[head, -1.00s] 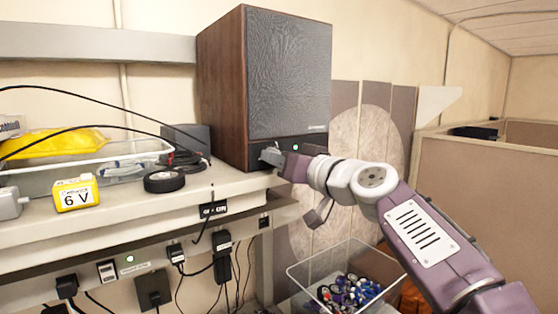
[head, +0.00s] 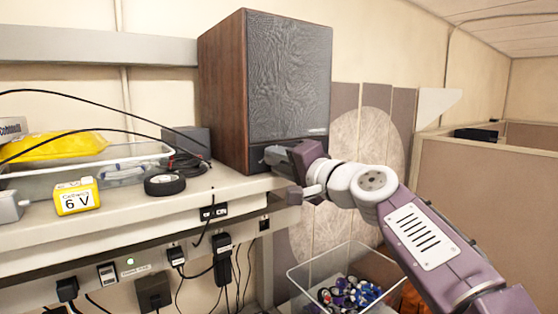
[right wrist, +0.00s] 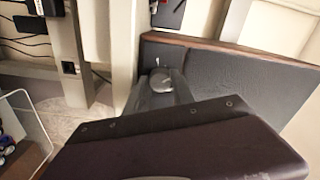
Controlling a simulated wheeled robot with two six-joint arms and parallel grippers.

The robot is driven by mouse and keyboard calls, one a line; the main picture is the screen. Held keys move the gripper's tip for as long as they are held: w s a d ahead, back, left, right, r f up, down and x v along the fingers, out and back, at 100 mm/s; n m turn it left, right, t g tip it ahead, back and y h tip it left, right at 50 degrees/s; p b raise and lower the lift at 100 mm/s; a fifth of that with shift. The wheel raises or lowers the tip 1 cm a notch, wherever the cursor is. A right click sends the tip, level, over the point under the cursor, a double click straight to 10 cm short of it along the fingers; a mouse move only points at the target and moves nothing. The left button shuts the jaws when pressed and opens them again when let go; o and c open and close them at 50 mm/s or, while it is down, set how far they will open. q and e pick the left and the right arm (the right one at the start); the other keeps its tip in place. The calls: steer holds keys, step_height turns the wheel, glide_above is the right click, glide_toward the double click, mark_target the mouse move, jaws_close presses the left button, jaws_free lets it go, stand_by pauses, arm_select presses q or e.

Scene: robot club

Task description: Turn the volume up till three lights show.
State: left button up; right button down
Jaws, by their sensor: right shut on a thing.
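The speaker (head: 290,75) has a walnut-brown side and a dark grey front. It stands at the right end of the shelf. My right gripper (head: 276,156) is at the lower front of the speaker, shut on the volume knob. The round grey knob (right wrist: 160,79) shows between the fingers in the right wrist view, with a pale mark on it. In the head view the gripper covers the knob and the strip beside it. I see no lit volume lights in either view now. My left gripper is not in view.
On the shelf (head: 225,190) left of the speaker are a black wheel (head: 165,184), a yellow 6 V battery (head: 77,196) and a clear tray (head: 150,152). A clear bin (head: 300,275) of small parts is below my right arm. Cables and plugs hang under the shelf.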

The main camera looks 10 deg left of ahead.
steer(key=shift+m+p, duration=0.3)
steer(key=shift+m, duration=1.7)
steer(key=c, duration=1.1)
jaws_free()
